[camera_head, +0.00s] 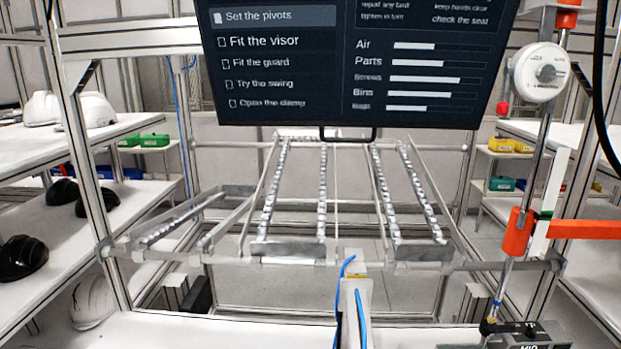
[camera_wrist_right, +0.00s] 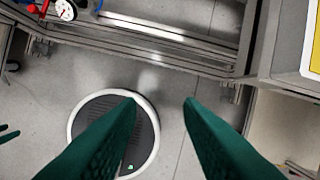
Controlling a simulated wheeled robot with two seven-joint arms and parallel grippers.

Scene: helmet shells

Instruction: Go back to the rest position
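My right gripper (camera_wrist_right: 160,101) shows in the right wrist view as two dark green fingers. They are well apart with nothing between them, above a grey floor. A small dark green pronged piece at the left edge of that view looks like the tip of my left gripper (camera_wrist_right: 8,133), but too little shows to tell its state. Neither gripper is in the head view. White helmet shells (camera_head: 98,110) lie on the upper left shelf, and black shells (camera_head: 22,257) lie on the shelf below.
A sloped roller rack (camera_head: 290,250) stands ahead, behind a white worktop (camera_head: 190,330). A dark screen (camera_head: 350,65) hangs above it. A dial gauge (camera_head: 540,72) and orange clamp (camera_head: 517,232) are on a right-hand post. A metal frame (camera_wrist_right: 170,45) crosses the top of the wrist view.

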